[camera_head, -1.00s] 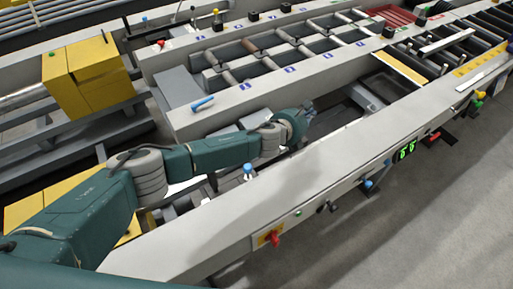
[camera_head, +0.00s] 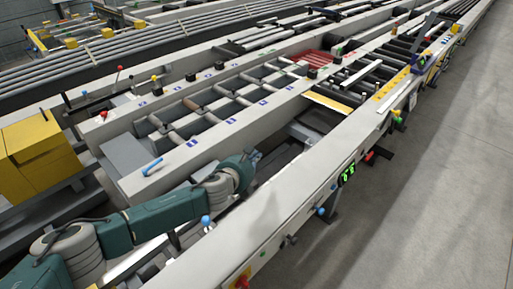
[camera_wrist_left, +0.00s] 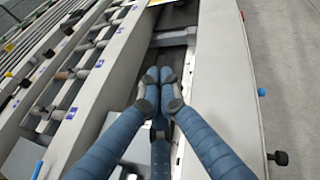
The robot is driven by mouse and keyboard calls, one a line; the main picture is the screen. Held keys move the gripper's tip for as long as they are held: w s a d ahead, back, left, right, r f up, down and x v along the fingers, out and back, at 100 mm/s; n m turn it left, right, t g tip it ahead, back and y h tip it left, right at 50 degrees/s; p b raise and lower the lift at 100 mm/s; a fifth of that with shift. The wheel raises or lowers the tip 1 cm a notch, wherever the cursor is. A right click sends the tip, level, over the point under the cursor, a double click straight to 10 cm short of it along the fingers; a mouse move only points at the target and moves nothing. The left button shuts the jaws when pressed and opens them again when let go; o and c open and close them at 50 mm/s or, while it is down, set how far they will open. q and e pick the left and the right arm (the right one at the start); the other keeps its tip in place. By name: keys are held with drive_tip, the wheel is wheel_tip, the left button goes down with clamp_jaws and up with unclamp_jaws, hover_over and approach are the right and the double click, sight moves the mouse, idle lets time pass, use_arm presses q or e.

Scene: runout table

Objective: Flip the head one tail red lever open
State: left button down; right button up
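My left gripper (camera_head: 252,157) is at the end of the teal arm, over the trough between two grey rails. In the left wrist view its blue fingers (camera_wrist_left: 158,74) meet at the tips with nothing between them. Several red controls show, and I cannot tell which is the named lever. One red knob (camera_head: 370,155) is on the outer side of the near rail, right of the gripper and well apart from it. A red rotary switch (camera_head: 242,281) is at the bottom on a yellow plate. A red-tipped lever (camera_head: 119,68) stands at the upper left. My right gripper is out of view.
The near grey rail (camera_head: 262,215) runs diagonally beside the arm. A blue handle (camera_head: 152,167) is left of the gripper. Open floor (camera_head: 430,215) lies at right.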

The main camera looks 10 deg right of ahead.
use_arm(q)
drive_tip(key=shift+s+d+r, duration=0.1)
drive_tip(key=shift+s+r, duration=0.05)
drive_tip(key=shift+r, duration=0.75)
drive_tip(key=shift+s+d+r, duration=0.1)
drive_tip(key=shift+d+r, duration=0.05)
drive_tip(key=shift+r, duration=0.75)
drive_tip(key=shift+s+d+r, duration=0.1)
drive_tip(key=shift+s+r, duration=0.05)
drive_tip(key=shift+r, duration=0.75)
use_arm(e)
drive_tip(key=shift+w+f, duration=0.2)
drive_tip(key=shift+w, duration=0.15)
